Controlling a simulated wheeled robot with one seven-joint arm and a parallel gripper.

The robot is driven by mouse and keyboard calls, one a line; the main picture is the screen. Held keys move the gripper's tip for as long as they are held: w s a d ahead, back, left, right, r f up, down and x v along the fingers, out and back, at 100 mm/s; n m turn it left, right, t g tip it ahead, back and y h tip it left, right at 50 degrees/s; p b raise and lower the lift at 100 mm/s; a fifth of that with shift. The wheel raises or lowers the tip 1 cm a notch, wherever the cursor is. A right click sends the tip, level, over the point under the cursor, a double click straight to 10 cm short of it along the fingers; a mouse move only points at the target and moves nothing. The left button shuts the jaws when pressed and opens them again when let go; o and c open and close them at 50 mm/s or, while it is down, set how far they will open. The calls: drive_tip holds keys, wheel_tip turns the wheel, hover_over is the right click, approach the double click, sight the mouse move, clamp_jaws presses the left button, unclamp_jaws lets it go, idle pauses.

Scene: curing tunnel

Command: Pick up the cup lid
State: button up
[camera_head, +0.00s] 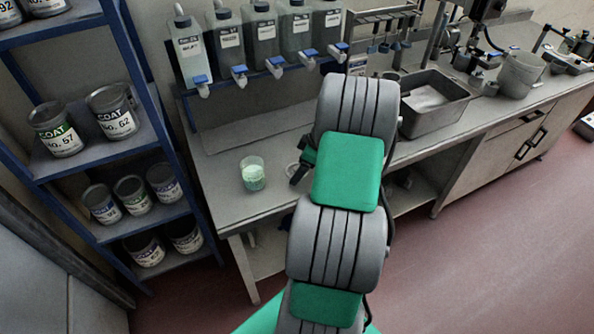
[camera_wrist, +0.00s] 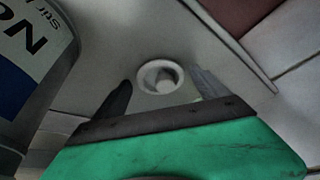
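The cup lid (camera_wrist: 160,78) is a small round pale disc with a raised rim and a knob, lying on the grey bench top. My gripper (camera_wrist: 163,80) is open in the wrist view, with one dark finger on each side of the lid; neither finger clearly touches it. Whether the fingers are level with the lid or above it, I cannot tell. In the head view the lid's pale edge (camera_head: 291,169) shows beside my gripper (camera_head: 300,172), which my arm mostly hides. A clear cup (camera_head: 253,176) with pale green contents stands to the left.
A labelled container (camera_wrist: 30,50) is close on the left in the wrist view. Several bottles with blue taps (camera_head: 229,40) stand on a rack behind. A metal basin (camera_head: 432,108) is to the right. Blue shelves with paint cans (camera_head: 112,110) stand left. The bench front (camera_head: 215,200) is clear.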

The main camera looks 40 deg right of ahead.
drive_tip(key=c, duration=1.2)
drive_tip(key=shift+o, duration=0.2)
drive_tip(key=shift+r, duration=0.1)
